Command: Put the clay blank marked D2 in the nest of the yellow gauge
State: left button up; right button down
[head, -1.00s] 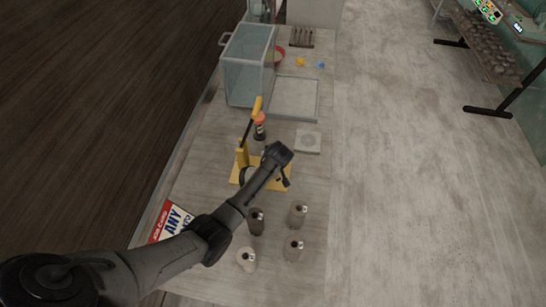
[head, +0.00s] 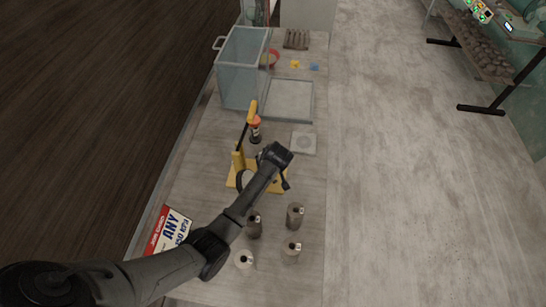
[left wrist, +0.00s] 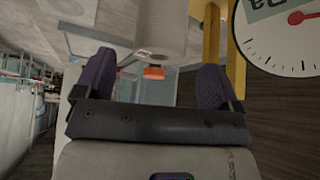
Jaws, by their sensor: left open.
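The yellow gauge (head: 238,184) stands on the table, partly hidden behind my left arm; its dial (left wrist: 285,28) and yellow posts (left wrist: 212,38) show in the left wrist view. My left gripper (head: 284,182) is over the gauge's right side, and is open in the left wrist view (left wrist: 154,66). A pale ribbed cylinder (left wrist: 162,25), seemingly a clay blank, shows between and beyond its fingers; I cannot tell whether it sits in the nest. Several grey-brown blanks (head: 295,214) stand in front of the gauge. Their small marks are unreadable, so I cannot tell which is D2.
An orange-topped bottle (head: 255,132) and a pale square slab (head: 303,143) stand behind the gauge. A clear bin (head: 240,68) and a grey tray (head: 289,100) are farther back. A printed sign (head: 168,232) lies at the left edge. The table's right edge is clear.

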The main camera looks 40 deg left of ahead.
pick_arm(q)
jog(key=v, duration=0.6)
jog(key=shift+s+d+r, duration=0.15)
jog(key=shift+r, duration=0.15)
jog(key=s+d+f+m, duration=0.1)
jog(key=s+m, duration=0.1)
jog(key=s, duration=0.4)
jog(key=s+d+f+m+h, duration=0.1)
jog(key=s+d+f+m, duration=0.1)
jog(key=s, duration=0.4)
jog(key=s+d+f+m+h, duration=0.1)
jog(key=s+f+m, duration=0.1)
jog(key=s, duration=0.4)
jog(key=shift+s+d+f, duration=0.2)
jog(key=shift+d+f, duration=0.05)
jog(key=shift+d, duration=0.05)
jog(key=s+d+r+m+h, duration=0.1)
jog(key=s+d+m, duration=0.2)
jog(key=s, duration=0.5)
jog(key=s+d+r+m+h, duration=0.2)
jog(key=s+d+m, duration=0.1)
jog(key=s, duration=0.5)
jog(key=shift+r, duration=0.2)
